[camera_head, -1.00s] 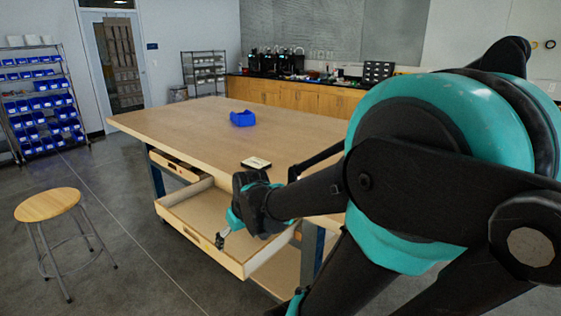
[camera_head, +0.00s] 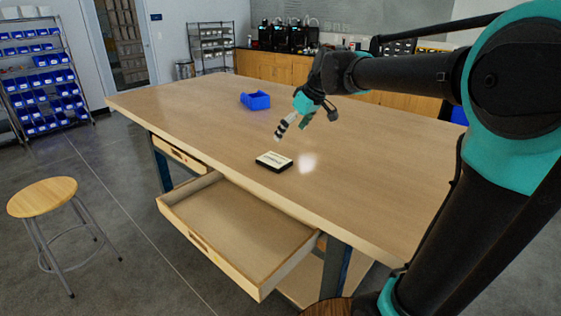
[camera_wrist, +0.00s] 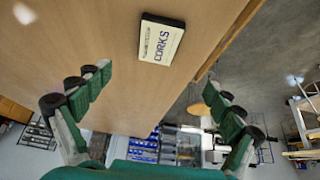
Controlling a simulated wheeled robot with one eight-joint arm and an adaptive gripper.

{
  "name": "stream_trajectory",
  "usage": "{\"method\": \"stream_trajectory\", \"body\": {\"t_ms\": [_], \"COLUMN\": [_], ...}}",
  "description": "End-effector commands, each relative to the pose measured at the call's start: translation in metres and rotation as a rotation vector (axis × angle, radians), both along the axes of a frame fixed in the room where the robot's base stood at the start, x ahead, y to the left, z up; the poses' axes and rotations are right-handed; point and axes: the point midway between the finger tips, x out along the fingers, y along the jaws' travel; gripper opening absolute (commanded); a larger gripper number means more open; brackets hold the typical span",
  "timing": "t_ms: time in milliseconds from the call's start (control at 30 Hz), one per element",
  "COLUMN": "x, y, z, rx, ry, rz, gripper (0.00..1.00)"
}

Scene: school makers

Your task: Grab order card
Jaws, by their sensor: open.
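The order card (camera_head: 274,161) is a small white-topped block with dark sides. It lies flat on the wooden table near its front edge, beside the open drawer. In the wrist view the card (camera_wrist: 161,40) shows printed text that reads "CORKS". My gripper (camera_head: 294,126) is above the table, a little above and beyond the card in the head view, apart from it. In the wrist view its green fingers (camera_wrist: 160,98) are spread wide, with nothing between them, and the card lies beyond the fingertips.
The drawer (camera_head: 235,225) under the table stands open and empty. The tabletop around the card is clear.

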Motion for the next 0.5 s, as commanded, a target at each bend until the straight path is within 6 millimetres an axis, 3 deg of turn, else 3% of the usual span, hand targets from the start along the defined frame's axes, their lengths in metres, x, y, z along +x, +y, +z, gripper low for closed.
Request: {"method": "stream_trajectory", "body": {"t_ms": [300,500], "x": [0.019,0.026], "y": [0.025,0.032], "z": [-0.055,-0.073], "rx": [0.000,-0.001], "ry": [0.000,0.000], "rz": [0.000,-0.001], "gripper": [0.93,0.93]}}
